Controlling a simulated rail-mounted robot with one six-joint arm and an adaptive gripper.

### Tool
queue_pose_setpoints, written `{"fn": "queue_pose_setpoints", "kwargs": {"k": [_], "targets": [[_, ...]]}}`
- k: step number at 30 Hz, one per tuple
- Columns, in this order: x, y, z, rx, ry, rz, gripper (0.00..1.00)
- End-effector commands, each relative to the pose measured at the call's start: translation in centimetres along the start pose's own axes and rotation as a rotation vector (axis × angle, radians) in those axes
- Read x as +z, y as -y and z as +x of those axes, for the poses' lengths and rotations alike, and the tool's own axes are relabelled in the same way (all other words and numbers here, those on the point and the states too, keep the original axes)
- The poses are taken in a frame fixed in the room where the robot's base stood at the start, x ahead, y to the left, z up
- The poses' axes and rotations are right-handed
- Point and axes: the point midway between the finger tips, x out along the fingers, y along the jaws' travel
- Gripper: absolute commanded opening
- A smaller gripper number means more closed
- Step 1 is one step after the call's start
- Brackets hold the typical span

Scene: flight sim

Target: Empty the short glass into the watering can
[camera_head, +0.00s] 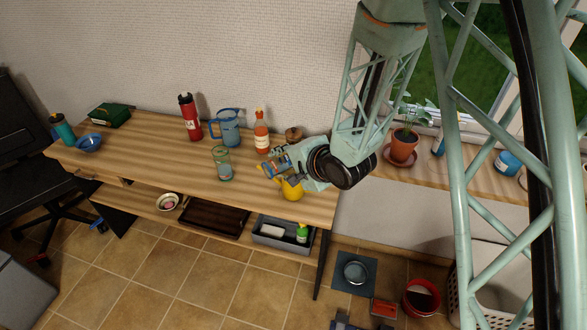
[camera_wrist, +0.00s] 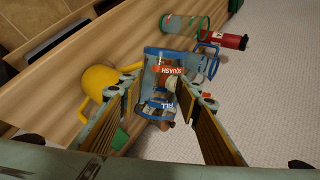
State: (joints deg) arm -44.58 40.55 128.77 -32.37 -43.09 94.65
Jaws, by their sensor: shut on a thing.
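The short glass, clear with blue bands (camera_wrist: 152,66), is between the two fingers of my gripper (camera_wrist: 168,95) in the wrist view. An orange bottle's label shows through or behind it. In the head view my gripper (camera_head: 283,164) holds the blue-banded glass (camera_head: 272,167) above the table's right part, and the glass looks tilted. I cannot tell what is in it. The yellow watering can (camera_head: 292,188) stands on the table just below my gripper, partly hidden by it. In the wrist view the can (camera_wrist: 98,84) is left of the glass.
A green-rimmed glass (camera_head: 222,163), blue jug (camera_head: 229,128), red bottle (camera_head: 188,117) and orange squash bottle (camera_head: 261,132) stand close by on the table. A potted plant (camera_head: 403,146) is on the sill at right. The table's left middle (camera_head: 145,150) is clear.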

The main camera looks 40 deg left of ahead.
Motion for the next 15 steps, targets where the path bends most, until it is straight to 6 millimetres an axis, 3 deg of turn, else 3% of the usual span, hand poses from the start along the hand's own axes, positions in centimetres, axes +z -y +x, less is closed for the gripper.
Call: {"fn": "queue_pose_setpoints", "kwargs": {"k": [15], "targets": [[-0.29,-0.12,0.00,0.000,0.033,0.044,0.17]]}}
